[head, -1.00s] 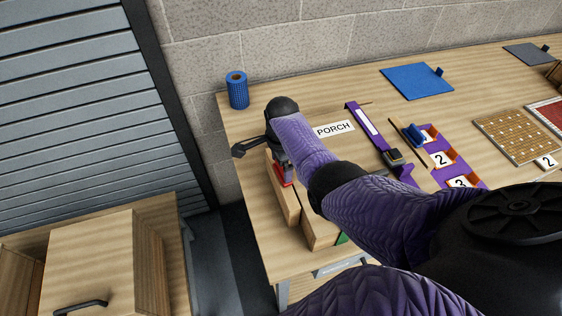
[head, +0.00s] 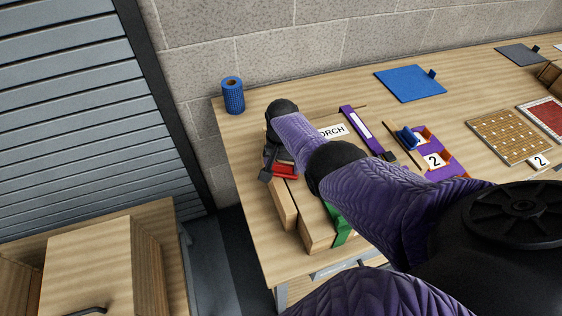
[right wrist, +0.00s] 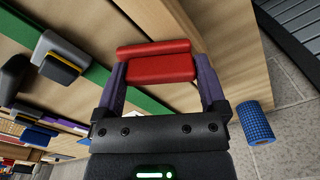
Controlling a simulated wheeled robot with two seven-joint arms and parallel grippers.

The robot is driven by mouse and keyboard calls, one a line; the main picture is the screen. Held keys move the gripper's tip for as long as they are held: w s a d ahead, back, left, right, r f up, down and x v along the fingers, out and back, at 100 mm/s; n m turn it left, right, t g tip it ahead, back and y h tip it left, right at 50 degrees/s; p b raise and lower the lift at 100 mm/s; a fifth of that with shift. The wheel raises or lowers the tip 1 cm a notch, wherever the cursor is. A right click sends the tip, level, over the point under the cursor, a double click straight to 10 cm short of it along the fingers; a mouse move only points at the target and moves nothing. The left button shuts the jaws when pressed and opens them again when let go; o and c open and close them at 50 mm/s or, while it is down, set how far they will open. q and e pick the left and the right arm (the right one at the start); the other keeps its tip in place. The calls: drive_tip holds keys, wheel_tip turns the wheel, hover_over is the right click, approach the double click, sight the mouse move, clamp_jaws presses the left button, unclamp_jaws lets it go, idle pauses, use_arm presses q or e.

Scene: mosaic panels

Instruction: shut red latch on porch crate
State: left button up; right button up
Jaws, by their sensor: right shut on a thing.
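The red latch (head: 285,171) is on the left side of the wooden porch crate (head: 316,234), at the table's left end. My right gripper (head: 279,163) is at the latch, with its arm reaching across the crate from the right. In the right wrist view, the red latch (right wrist: 158,68) lies between the two purple fingers of the right gripper (right wrist: 161,82), which is shut on it. The PORCH label (head: 333,131) is partly hidden behind my arm, as is much of the crate. I cannot tell whether the latch is fully closed. My left gripper is not in view.
A green strip (head: 340,226) runs down the crate's near side. A blue roll (head: 232,95) stands at the table's back left corner. A block wall stands behind.

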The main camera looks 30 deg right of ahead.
drive_tip(key=n, duration=0.4)
drive_tip(key=w+n+b, duration=0.1)
drive_tip(key=n, duration=0.1)
drive_tip(key=shift+d, duration=0.25)
drive_tip(key=shift+n, duration=0.3)
drive_tip(key=o, duration=0.9)
wheel_tip(320, 180, up, 10)
drive_tip(key=p, duration=0.6)
